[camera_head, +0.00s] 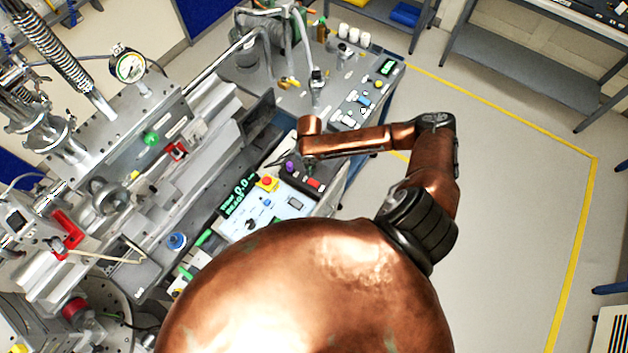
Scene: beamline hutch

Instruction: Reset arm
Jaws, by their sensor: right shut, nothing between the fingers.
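My copper right arm reaches in from the right, bends at a black elbow and runs left over the bench. My right gripper (276,161) is a small dark shape at the end of the wrist, shut and empty, above the edge of the control panel. Its fingertips are small and hard to make out. It seems apart from the panel, but I cannot tell the exact gap. My left gripper and left arm are not in view.
A control panel (291,205) with a display and buttons lies below the wrist. A second button panel (362,105) is behind it. Metal beamline equipment (150,125) with a dial gauge (128,66) fills the left. Open floor (510,210) with yellow lines (575,255) lies right.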

